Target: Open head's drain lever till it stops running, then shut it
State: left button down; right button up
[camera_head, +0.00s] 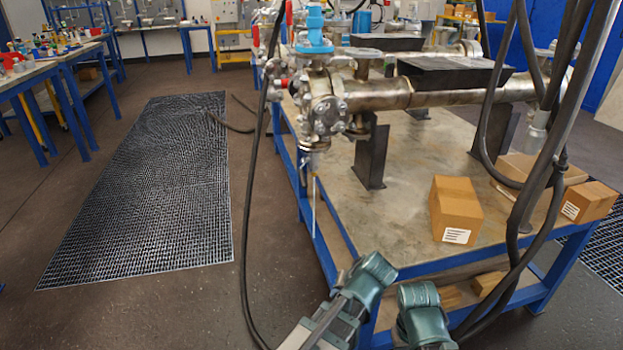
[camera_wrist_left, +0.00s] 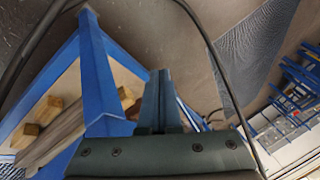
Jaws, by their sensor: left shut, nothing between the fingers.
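The flanged vessel (camera_head: 440,97) lies across the workbench in the head view, its bolted head (camera_head: 323,108) at the left end. A short nozzle (camera_head: 316,160) points down from the head. A thin pale streak (camera_head: 314,205), apparently running liquid, hangs below it past the bench edge. A small red part (camera_head: 284,83) sits at the head's left side; I cannot tell whether it is the drain lever. My left gripper (camera_wrist_left: 159,73) is shut and empty in the left wrist view, near the blue bench frame and away from the head.
The steel-topped bench (camera_head: 390,215) has blue legs and holds a cardboard box (camera_head: 455,208). Dark hoses (camera_head: 560,170) hang at the right, and a dark cable (camera_head: 246,230) runs down left of the bench. A floor grating (camera_head: 150,190) and open floor lie left.

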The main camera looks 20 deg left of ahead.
pick_arm(q)
jog(key=w+a+r+n+t+y+p, duration=0.1)
jog(key=w+a+r+n+t+y, duration=0.2)
jog(key=w+r, duration=0.6)
jog(key=w+a+r+n+t+y+p, duration=0.2)
jog(key=w+a+r+t, duration=0.3)
jog(key=w+r, duration=0.5)
jog(key=shift+a+n+y, duration=0.4)
jog(key=shift+a+y, duration=0.1)
jog(key=shift+a, duration=0.4)
pick_arm(e)
notch_tip(320, 180, up, 3)
jog(key=shift+r, duration=0.15)
